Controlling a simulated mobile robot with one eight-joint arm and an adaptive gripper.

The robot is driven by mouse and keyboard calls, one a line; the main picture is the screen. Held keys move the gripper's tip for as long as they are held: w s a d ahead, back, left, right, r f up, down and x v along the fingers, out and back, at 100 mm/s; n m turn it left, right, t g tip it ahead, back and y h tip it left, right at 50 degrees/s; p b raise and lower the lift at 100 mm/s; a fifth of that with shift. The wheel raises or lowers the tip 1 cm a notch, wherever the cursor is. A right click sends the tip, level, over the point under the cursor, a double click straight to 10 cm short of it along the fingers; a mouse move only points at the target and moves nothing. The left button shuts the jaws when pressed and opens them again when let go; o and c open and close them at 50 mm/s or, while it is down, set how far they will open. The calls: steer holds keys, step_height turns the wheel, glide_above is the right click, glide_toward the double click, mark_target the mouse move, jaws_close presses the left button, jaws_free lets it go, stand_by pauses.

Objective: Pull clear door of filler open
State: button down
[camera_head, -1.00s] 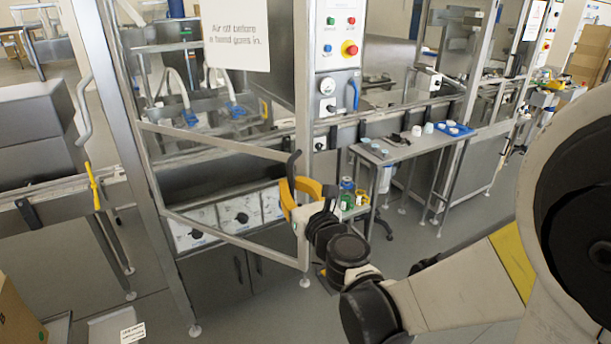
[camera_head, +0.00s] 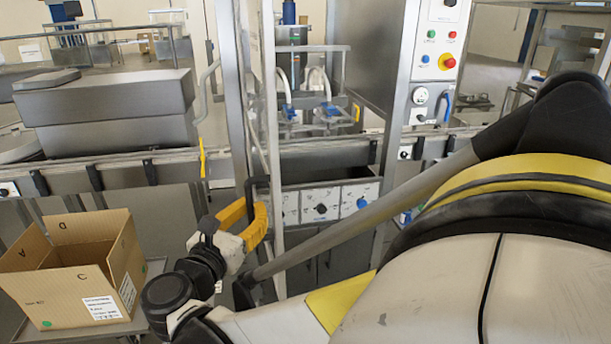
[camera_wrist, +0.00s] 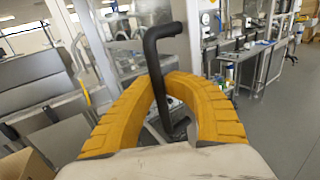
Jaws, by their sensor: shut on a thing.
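The clear door (camera_head: 272,130) of the filler has a metal frame and stands swung out from the machine, seen nearly edge-on in the head view. Its black bent handle (camera_wrist: 160,70) rises between my fingers in the wrist view. My gripper (camera_head: 257,205) has yellow fingers shut around the handle at the door's outer side; they also show in the wrist view (camera_wrist: 168,88). Part of the handle is hidden by the fingers. The filler's nozzles and hoses (camera_head: 310,97) show through the open front, right of the door.
An open cardboard box (camera_head: 75,285) stands at the lower left, near my wrist. A grey metal hopper (camera_head: 110,105) is behind it. The control panel (camera_head: 433,60) with coloured buttons is right of the opening. My arm covers the lower right.

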steer(key=shift+m+h, duration=0.5)
steer(key=shift+h, duration=0.3)
steer(key=shift+s+a+f, duration=0.1)
steer(key=shift+s+a, duration=0.15)
steer(key=shift+a, duration=0.85)
steer(key=shift+s+a, duration=0.25)
steer(key=shift+a, duration=0.8)
steer(key=c, duration=1.4)
jaws_free()
steer(key=v, duration=1.2)
steer(key=shift+r, duration=0.3)
steer(key=shift+r, duration=0.1)
